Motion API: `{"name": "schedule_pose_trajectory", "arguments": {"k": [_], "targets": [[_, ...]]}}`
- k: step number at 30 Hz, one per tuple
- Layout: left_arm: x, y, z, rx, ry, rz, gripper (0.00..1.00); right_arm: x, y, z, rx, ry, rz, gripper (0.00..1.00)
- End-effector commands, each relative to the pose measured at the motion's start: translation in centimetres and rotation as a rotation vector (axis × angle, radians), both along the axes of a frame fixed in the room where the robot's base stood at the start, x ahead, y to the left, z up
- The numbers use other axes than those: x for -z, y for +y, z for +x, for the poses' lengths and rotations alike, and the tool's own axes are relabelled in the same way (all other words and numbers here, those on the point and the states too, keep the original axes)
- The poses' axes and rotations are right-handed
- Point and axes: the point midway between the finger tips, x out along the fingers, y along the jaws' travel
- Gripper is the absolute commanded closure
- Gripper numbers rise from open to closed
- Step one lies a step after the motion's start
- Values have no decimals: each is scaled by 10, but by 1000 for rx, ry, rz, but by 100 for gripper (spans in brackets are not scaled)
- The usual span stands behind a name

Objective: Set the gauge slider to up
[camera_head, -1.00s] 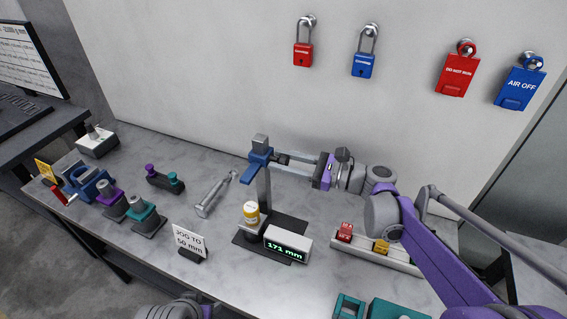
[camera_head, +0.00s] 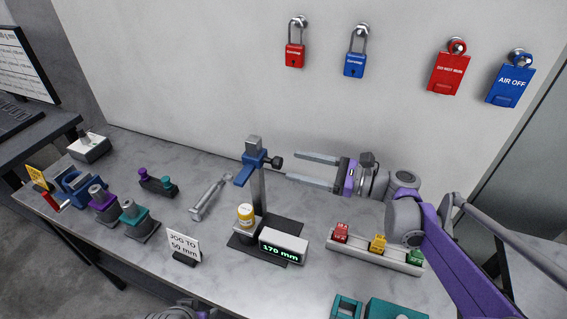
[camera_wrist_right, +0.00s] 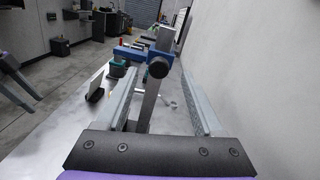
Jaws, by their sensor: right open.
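The gauge is a grey upright column (camera_head: 262,193) on a dark base plate, with a blue slider (camera_head: 254,162) near its top. A dark round knob (camera_head: 277,163) sticks out from the slider's right side. The gauge's display (camera_head: 283,246) at its foot reads 170 mm. My right gripper (camera_head: 292,166) is open and empty, just right of the knob, fingers pointing at it. In the right wrist view the knob (camera_wrist_right: 158,68) shows between the fingertips, with no finger seen touching it.
A yellow-and-white cylinder (camera_head: 246,215) stands beside the column's foot. A sign reading "JOG TO 50 mm" (camera_head: 183,245) stands to the left. A tray (camera_head: 345,255) with red, yellow and green blocks lies right. The wall is behind; table below the right gripper is clear.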

Motion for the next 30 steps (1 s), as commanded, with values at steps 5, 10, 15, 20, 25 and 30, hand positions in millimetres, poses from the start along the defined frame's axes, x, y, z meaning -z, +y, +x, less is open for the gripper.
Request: {"name": "schedule_pose_trajectory", "arguments": {"k": [5,10,15,20,25,30], "targets": [[4,0,-1,0,2,0,50,1,-31,-10,3,1,0,31],[5,0,-1,0,2,0,50,0,-43,-15,1,1,0,31],[5,0,-1,0,2,0,50,0,-45,-16,-1,0,1,31],[5,0,-1,0,2,0,50,0,-45,-16,-1,0,1,31],[5,0,-1,0,2,0,50,0,-45,-16,-1,0,1,31],[5,0,-1,0,2,0,50,0,-45,-16,-1,0,1,31]]}}
